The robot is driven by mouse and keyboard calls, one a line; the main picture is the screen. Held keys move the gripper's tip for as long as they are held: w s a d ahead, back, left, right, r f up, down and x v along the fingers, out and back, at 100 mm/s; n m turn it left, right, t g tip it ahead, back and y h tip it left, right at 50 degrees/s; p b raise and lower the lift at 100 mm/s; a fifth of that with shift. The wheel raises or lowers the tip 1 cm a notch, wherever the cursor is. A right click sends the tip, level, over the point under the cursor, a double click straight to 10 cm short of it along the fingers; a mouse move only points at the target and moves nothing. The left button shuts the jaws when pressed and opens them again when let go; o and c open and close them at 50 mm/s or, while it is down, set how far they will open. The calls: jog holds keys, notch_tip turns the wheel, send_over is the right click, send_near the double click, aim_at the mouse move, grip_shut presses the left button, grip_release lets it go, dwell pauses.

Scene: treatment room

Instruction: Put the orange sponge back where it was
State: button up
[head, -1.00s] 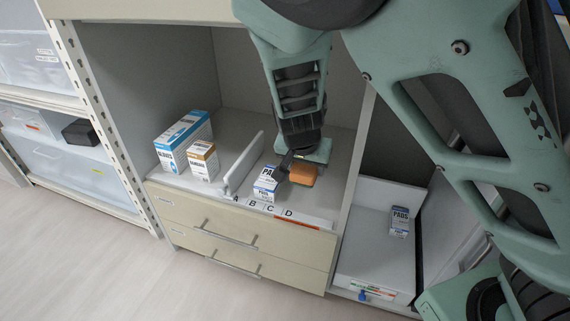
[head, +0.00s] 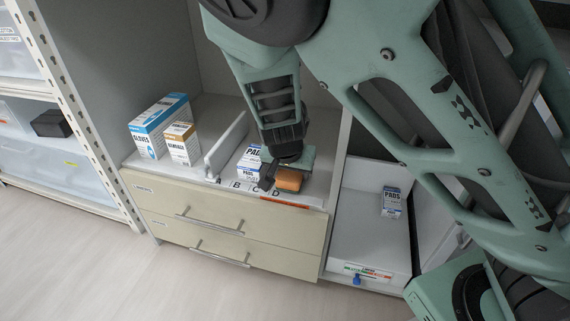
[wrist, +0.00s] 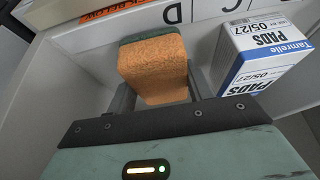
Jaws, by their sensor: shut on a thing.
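The orange sponge (wrist: 155,72) with a dark green layer is between the two fingers of my gripper (wrist: 152,92) in the wrist view. In the head view my gripper (head: 279,180) is shut on the orange sponge (head: 290,180) at the front right of the shelf compartment, by the lettered strip (head: 291,206). In the wrist view the letters D and C show on the strip beyond the sponge. Whether the sponge touches the shelf, I cannot tell. A white and blue PADS box (head: 250,161) stands close to the left of the gripper in the head view.
A blue and white box (head: 152,128) and a brown and white box (head: 182,144) stand left of an upright white divider (head: 226,143). Another PADS box (head: 391,202) lies in the white tray (head: 367,240) at right. The compartment's side wall (head: 338,150) is close right of my gripper.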

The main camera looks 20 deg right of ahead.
jog(key=shift+f, duration=0.3)
jog(key=o, duration=0.9)
